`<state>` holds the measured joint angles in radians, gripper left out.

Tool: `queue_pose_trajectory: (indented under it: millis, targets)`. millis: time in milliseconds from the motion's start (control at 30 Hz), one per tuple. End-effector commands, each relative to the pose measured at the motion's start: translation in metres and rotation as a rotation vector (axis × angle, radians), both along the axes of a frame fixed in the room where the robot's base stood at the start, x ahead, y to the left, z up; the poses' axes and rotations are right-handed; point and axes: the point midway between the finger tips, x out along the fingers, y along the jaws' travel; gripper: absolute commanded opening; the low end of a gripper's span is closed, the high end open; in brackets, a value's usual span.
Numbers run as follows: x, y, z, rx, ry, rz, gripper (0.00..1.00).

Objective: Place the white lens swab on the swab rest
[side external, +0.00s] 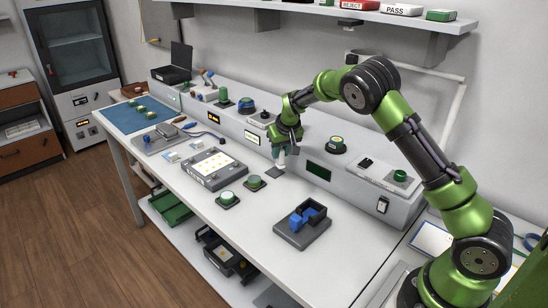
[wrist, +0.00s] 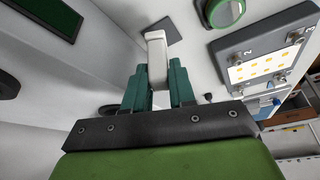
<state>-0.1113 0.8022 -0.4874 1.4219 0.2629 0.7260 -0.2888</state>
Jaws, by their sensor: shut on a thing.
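My gripper (wrist: 158,84) is shut on a white, block-ended piece, the white lens swab (wrist: 156,50), which sticks out past the green fingers in the wrist view. In the side view my gripper (side external: 284,148) is low over the bench in front of the grey console, and the swab's white end (side external: 281,159) shows below it. A small dark flat square (side external: 274,171) lies on the bench just below; it also shows beyond the swab in the wrist view (wrist: 170,27). I cannot tell for sure whether this square is the swab rest, or whether the swab touches it.
Round green-topped pieces (side external: 254,182) stand left of the gripper, near a grey panel with yellow dots (side external: 211,168). The console (side external: 345,186) stands close behind. The bench between gripper and tray is clear.

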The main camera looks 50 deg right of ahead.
Motion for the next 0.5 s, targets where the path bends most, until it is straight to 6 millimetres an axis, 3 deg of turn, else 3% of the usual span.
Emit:
queue_pose_trajectory:
  millis: [200,367,500]
  targets:
    - [0.027,-0.007,-0.003,-0.001,0.001,0.001,0.00]
    - [0.032,-0.007,-0.006,0.000,0.002,0.001,0.00]
    - [0.031,-0.007,-0.024,0.001,0.005,0.000,0.00]
